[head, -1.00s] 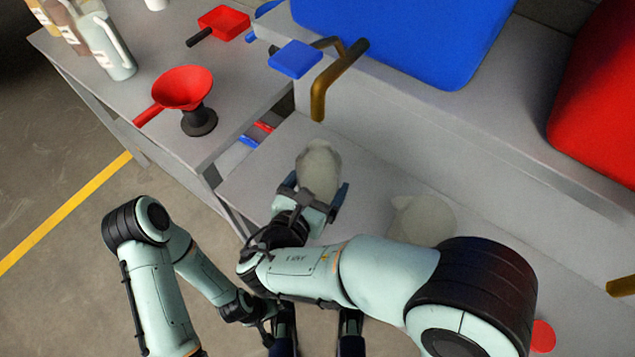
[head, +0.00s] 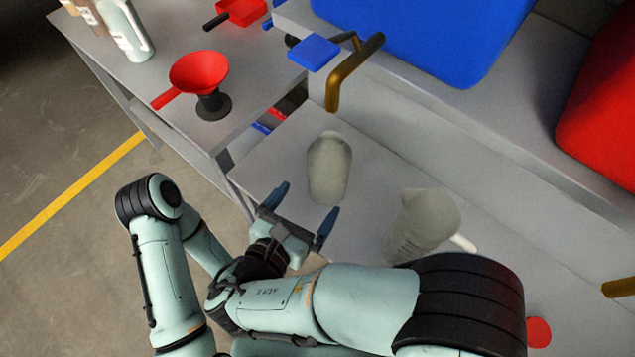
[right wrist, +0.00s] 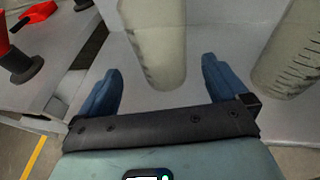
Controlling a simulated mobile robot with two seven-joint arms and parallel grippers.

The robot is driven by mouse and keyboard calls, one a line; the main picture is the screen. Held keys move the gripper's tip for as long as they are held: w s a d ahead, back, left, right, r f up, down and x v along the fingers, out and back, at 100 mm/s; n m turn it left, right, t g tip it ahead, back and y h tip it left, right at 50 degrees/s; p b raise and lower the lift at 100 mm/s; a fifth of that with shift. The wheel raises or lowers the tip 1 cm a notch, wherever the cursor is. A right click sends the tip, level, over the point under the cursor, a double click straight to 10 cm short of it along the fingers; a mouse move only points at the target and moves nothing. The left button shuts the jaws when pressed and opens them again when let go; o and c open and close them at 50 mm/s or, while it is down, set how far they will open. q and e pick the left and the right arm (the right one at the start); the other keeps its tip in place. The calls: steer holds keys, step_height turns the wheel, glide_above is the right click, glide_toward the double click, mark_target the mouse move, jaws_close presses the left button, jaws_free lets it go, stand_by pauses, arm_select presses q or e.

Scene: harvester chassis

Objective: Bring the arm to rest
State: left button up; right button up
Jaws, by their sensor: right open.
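My right gripper (head: 301,212) is open and empty, with its two blue fingers pointing toward a pale, cloudy container (head: 329,165). That container stands on the grey lower ledge (head: 270,165), under a brass tap. In the right wrist view the container (right wrist: 160,40) is ahead of the open right gripper (right wrist: 161,72), in line with the gap between the fingers. In the head view the fingertips are short of it, apart from its base. My left arm is at the left of the head view; its gripper is hidden behind my right arm.
A pale jug (head: 425,218) with a white handle stands on the ledge right of the gripper. The brass tap (head: 352,72) overhangs the ledge. A red funnel (head: 200,72) and bottles (head: 125,30) are on the left table. Blue (head: 440,30) and red (head: 605,100) tanks stand behind.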

steer(key=shift+v, duration=1.15)
